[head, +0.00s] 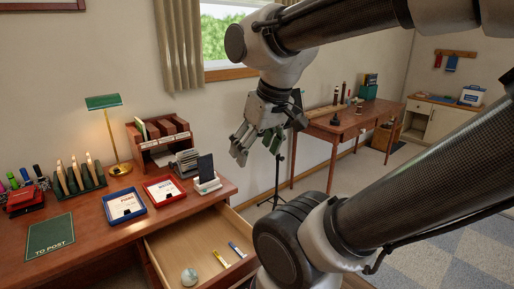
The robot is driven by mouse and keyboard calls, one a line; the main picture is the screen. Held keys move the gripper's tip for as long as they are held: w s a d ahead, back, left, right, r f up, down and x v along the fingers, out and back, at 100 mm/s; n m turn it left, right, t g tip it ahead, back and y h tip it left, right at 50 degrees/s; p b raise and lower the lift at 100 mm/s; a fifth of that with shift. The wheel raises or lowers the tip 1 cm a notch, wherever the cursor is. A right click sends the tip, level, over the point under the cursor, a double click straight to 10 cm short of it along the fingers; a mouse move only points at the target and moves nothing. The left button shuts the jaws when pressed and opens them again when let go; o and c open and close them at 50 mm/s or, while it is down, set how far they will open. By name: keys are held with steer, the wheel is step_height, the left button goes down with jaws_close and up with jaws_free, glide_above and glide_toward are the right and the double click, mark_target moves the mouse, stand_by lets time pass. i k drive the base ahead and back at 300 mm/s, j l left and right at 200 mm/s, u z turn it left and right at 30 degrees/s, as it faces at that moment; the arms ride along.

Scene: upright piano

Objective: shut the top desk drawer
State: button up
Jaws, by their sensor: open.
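The top desk drawer (204,248) is pulled out from the wooden desk (103,230) at the lower middle of the head view. Inside it lie a pale round object (189,276), a yellow stick-like item (221,259) and a blue-and-white one (238,249). The drawer's front and handle are hidden behind my arm or below the picture edge. My gripper (255,150) is open and empty. It hangs in the air above and to the right of the desk, pointing down, apart from the drawer.
On the desk stand a phone on a stand (206,173), red (164,189) and blue (124,204) trays, a wooden organizer (160,138), a lamp (103,102) and a green mat (50,237). A black tripod (277,185) stands behind my gripper. A second table (345,122) is farther back.

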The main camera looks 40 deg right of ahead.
mark_target(191, 241)
steer(key=k+l, duration=0.35)
steer(key=k+j, duration=0.15)
steer(key=j, duration=0.2)
steer(key=k+j, duration=0.1)
steer(key=j, duration=0.3)
steer(key=k+j, duration=0.15)
steer(key=j, duration=0.2)
steer(key=z, duration=0.05)
